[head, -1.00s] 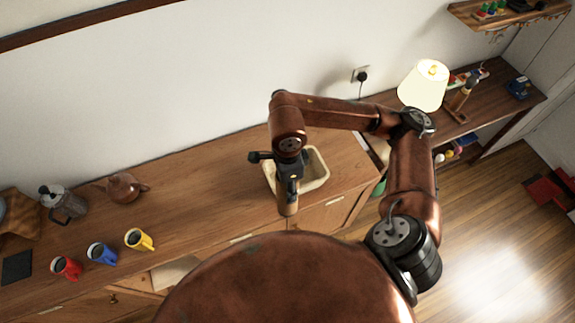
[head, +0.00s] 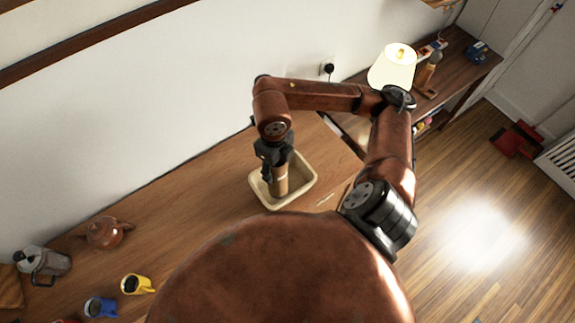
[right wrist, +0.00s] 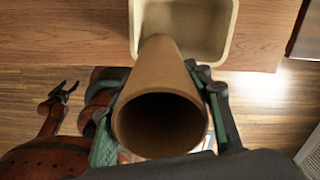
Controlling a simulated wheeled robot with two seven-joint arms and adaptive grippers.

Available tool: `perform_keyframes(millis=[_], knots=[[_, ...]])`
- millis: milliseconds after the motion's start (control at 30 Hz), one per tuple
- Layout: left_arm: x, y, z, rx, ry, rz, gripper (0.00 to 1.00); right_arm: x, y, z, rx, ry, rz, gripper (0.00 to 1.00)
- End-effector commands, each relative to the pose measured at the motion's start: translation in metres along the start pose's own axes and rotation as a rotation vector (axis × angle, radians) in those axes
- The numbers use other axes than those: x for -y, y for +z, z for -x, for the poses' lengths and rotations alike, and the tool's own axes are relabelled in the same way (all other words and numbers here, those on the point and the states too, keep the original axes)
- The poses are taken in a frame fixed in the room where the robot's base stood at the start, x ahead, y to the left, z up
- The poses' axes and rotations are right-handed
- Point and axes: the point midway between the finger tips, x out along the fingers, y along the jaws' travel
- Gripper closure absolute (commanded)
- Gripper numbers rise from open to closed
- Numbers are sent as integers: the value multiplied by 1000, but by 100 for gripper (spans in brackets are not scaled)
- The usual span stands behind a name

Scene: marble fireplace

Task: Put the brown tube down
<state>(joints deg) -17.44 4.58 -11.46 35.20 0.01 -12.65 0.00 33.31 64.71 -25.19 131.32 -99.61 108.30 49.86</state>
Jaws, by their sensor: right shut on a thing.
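The brown tube (head: 279,184) is held roughly upright by my right gripper (head: 276,160), within the outline of the cream tray (head: 306,189) in the head view. In the right wrist view the tube's open, hollow end (right wrist: 160,122) faces the camera. The gripper's fingers (right wrist: 162,98) close on it from both sides. Its far end overlaps the near edge of the tray (right wrist: 233,30); I cannot tell whether it touches the tray. My left gripper (right wrist: 62,91) shows small at the left of the right wrist view, its fingers apart and empty.
The tray stands on a wooden counter (head: 205,190). A brown teapot (head: 106,233), a glass press (head: 45,262), a yellow mug (head: 137,284) and a blue mug (head: 101,306) stand to the left. A lamp (head: 392,68) stands on the shelf at right. The counter between teapot and tray is clear.

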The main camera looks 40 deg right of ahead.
Motion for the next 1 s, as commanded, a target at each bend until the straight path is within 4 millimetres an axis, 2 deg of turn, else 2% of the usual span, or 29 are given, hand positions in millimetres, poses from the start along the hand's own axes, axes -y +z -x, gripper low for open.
perform_keyframes(millis=[33, 167, 300, 400, 667, 833, 1000], knots=[[0, -1, 4, -1, 0, 0, 45, 13, 0, -5, -7, -1, -8, 93], [-1, -3, 9, -3, 1, 0, 45, 44, 5, -18, -6, -2, -6, 93], [0, -7, 13, -9, 1, -1, 45, 61, 9, -45, -5, 2, -2, 93], [0, -11, 14, -14, 0, -1, 45, 71, 11, -58, -3, 1, -1, 93], [0, -14, 18, -17, 0, -2, 45, 86, 14, -76, -2, 1, 0, 93], [1, -15, 27, -18, 0, -2, 45, 86, 14, -99, 0, 3, 2, 93], [1, -14, 28, -17, 0, -1, 45, 86, 15, -107, 2, 1, 4, 93]])
